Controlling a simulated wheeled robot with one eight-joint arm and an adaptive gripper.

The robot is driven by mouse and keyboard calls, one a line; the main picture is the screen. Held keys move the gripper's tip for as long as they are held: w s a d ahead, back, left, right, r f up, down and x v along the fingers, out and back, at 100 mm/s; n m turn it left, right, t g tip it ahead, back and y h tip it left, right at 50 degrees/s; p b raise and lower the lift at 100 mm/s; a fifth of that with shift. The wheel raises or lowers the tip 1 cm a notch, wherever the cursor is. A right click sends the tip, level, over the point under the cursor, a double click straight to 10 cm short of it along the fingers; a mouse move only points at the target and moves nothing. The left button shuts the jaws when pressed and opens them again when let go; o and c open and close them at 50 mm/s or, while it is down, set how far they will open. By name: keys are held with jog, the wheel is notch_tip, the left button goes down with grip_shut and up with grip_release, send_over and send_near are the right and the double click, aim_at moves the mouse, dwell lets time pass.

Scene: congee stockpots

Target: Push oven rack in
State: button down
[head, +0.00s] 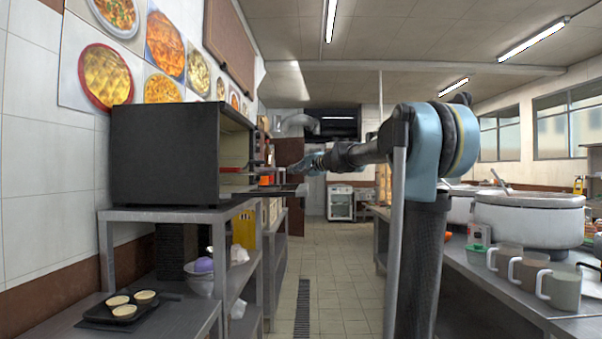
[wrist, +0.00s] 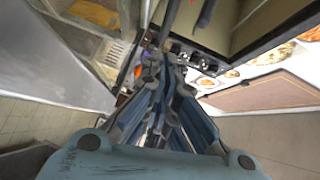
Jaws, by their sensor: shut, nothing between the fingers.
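The black oven (head: 165,155) sits on a metal shelf at the left in the head view, its open front facing right. Its door (head: 268,190) lies lowered, sticking out flat. A thin rack edge (head: 240,171) shows at the opening above the door; how far it sticks out is hard to tell. My gripper (head: 292,168) is in front of the opening, just above the outer part of the door, shut and empty. In the wrist view the shut gripper (wrist: 162,62) points toward the oven (wrist: 240,25) and its knobs (wrist: 190,55). Contact with the rack cannot be made out.
A dark tray (head: 100,317) with small tarts lies on the low shelf, near a bowl (head: 203,281). At the right, a counter holds mugs (head: 528,272) and large stockpots (head: 530,215). The tiled aisle floor (head: 335,290) between is clear.

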jog(key=x, duration=0.3)
jog(key=shift+a, duration=0.1)
jog(key=shift+s+a+f, duration=0.1)
jog(key=shift+a+f, duration=0.1)
jog(key=shift+a, duration=0.9)
jog(key=shift+a+f, duration=0.2)
jog(key=shift+a, duration=0.55)
